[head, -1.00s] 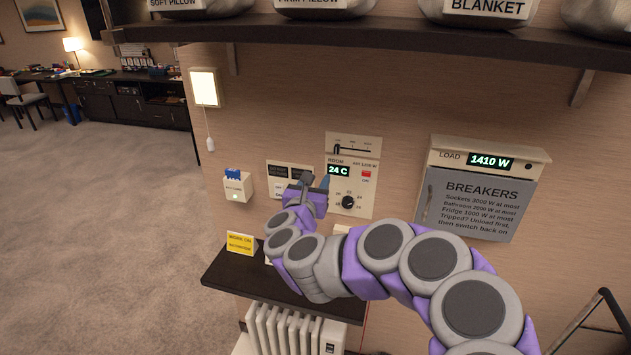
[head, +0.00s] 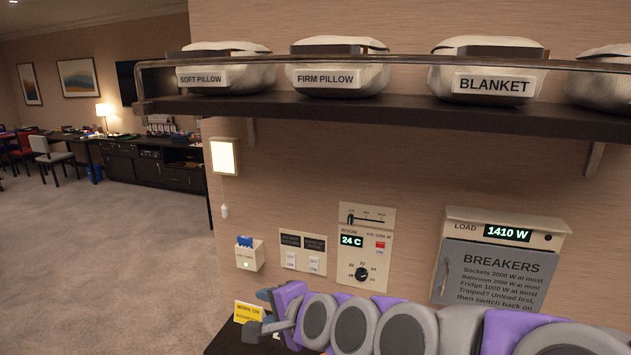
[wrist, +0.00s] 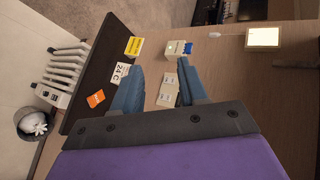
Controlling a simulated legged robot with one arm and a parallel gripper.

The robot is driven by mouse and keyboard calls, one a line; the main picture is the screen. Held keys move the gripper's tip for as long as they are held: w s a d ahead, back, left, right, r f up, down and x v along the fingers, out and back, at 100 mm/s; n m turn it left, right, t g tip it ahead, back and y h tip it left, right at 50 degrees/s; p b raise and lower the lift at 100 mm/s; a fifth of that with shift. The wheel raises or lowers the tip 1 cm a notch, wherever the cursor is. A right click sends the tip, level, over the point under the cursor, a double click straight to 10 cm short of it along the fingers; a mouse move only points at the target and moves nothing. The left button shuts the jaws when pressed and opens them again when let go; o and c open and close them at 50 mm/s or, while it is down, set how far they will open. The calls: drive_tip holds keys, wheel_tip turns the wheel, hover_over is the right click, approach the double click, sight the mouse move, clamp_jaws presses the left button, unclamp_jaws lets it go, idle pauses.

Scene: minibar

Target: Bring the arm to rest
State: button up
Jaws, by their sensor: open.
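My arm, purple and grey, reaches in from the lower right of the head view, low along the wall. My gripper (head: 262,313) is at its left end, in front of the small dark shelf (head: 224,340) and beside the yellow sign (head: 247,312). In the wrist view, the two blue fingers of my gripper (wrist: 160,92) stand apart with nothing held between them. The wall switches (wrist: 168,90) show beyond the fingers, apart from them.
The thermostat panel (head: 365,248) and breaker box (head: 498,262) are on the wall above my arm. A long shelf (head: 400,115) holds labelled pillows and a blanket. A white radiator (wrist: 68,72) and a bin (wrist: 32,124) show in the wrist view. Carpet (head: 110,240) at left is clear.

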drive_tip(key=s+d+f+n+g+h, duration=0.2)
drive_tip(key=s+d+f+n+g, duration=0.1)
drive_tip(key=s+d, duration=0.4)
drive_tip(key=s+d+f+n+g+h, duration=0.3)
drive_tip(key=s+d, duration=0.4)
drive_tip(key=s, duration=0.7)
drive_tip(key=s+d+f+n+g+h, duration=0.3)
drive_tip(key=s+d+f+n+g, duration=0.1)
drive_tip(key=s+d, duration=0.4)
wheel_tip(320, 180, down, 3)
drive_tip(key=shift+s+r+n+g+b, duration=0.25)
drive_tip(key=shift+s+g+b, duration=0.2)
drive_tip(key=shift+s, duration=0.8)
